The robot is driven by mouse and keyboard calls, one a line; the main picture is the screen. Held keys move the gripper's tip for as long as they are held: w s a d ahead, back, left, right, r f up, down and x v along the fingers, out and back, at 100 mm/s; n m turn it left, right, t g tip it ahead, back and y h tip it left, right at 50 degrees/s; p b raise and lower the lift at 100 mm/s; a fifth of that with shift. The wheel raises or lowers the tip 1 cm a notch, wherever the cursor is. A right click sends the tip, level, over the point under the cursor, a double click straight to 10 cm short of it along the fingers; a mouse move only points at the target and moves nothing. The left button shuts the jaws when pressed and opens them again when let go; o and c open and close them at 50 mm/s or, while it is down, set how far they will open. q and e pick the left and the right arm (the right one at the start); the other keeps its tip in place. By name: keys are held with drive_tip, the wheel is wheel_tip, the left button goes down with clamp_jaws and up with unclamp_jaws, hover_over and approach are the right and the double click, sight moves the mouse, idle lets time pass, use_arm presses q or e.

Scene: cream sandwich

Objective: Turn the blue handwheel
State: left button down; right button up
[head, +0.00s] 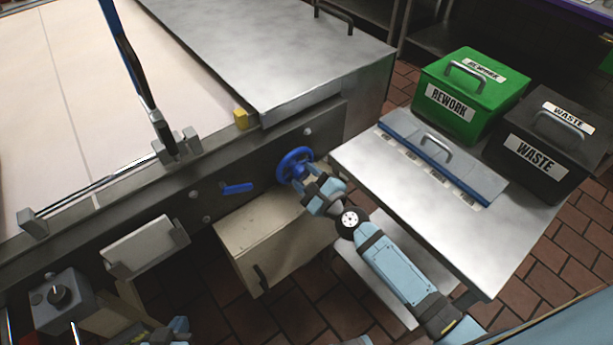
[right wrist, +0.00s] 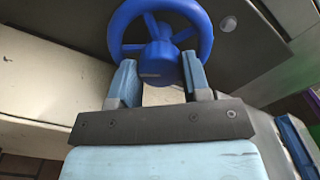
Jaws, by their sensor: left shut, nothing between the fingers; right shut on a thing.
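The blue handwheel (head: 285,161) is mounted on the dark side panel of the machine, near its right end. In the right wrist view, its rim, spokes and hub (right wrist: 158,62) fill the top middle. My right gripper (head: 307,185) is at the lower side of the wheel. In the right wrist view, its two light blue fingers (right wrist: 160,78) stand on either side of the hub, against the lower part of the wheel, and hold it. The part of the rim behind the fingers is hidden. My left gripper (head: 172,331) shows only partly at the bottom edge, shut and away from the wheel.
A blue lever handle (head: 237,188) sits on the panel left of the wheel. A beige cabinet (head: 270,232) stands below.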

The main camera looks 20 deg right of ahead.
drive_tip(key=o, duration=0.9)
drive_tip(key=shift+b+v, duration=1.3)
drive_tip(key=shift+v, duration=5.6)
